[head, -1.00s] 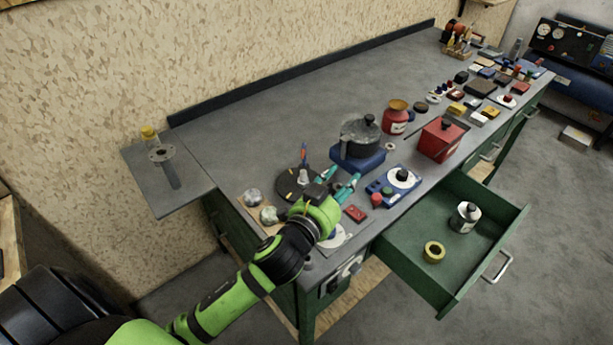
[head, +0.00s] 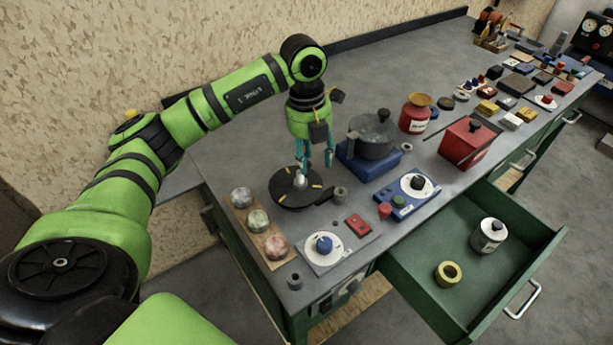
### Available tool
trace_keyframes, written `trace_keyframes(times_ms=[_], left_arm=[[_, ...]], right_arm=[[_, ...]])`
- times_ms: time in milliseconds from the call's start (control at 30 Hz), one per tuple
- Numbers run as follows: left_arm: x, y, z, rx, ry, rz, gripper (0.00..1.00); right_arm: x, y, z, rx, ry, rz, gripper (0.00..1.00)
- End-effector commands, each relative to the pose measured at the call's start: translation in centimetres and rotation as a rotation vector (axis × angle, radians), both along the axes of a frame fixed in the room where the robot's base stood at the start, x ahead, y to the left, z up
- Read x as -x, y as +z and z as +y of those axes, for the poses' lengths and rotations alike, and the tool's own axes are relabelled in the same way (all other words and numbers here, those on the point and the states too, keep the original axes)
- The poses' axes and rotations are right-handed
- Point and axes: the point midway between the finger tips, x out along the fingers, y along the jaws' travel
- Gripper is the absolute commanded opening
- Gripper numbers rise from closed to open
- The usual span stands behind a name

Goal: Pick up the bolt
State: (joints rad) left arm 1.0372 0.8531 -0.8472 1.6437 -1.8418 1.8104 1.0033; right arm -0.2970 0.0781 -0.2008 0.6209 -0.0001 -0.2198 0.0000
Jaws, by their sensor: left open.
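My left gripper (head: 316,162) points down over the bench, its teal fingers apart with nothing seen between them. It hangs above the right part of a round black disc (head: 283,199). A small grey upright piece (head: 300,179) stands on the disc, close to the left fingertip; it may be the bolt, but it is too small to be sure. A short grey cylinder (head: 340,196) stands right of the disc. My right gripper is not in view.
A pot (head: 372,136) on a blue base stands just right of the gripper. A board with several balls (head: 259,220) lies left of the disc. A red box (head: 468,143) stands farther right. An open green drawer (head: 436,237) juts out in front.

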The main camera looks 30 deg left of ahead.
Motion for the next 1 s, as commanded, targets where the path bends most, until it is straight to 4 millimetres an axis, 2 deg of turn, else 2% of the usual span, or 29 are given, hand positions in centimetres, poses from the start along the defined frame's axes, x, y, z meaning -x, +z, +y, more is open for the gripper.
trace_keyframes(times_ms=[33,167,367,500,633,933,967,1000], left_arm=[[0.1,0.3,1.3,-0.043,0.026,0.009,0.46],[0.3,0.2,2.7,-0.094,0.054,0.028,0.46],[0.4,-1.8,2.9,-0.095,0.056,0.031,0.46],[0.5,-3.8,3.2,-0.094,0.055,0.033,0.46],[0.4,-5.7,3.2,-0.093,0.052,0.029,0.46],[0.3,-6.4,3.2,-0.092,0.053,0.024,0.46],[0.3,-6.4,3.2,-0.092,0.052,0.024,0.38],[0.3,-6.4,3.2,-0.092,0.052,0.024,0.22]], right_arm=[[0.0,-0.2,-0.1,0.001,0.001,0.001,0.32],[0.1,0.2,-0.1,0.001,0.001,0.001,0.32],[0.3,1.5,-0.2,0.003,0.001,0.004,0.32],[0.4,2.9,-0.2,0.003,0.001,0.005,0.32],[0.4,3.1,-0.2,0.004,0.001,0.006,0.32],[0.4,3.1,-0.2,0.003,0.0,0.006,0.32],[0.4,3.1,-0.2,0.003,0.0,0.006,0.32],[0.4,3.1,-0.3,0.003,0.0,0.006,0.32]])
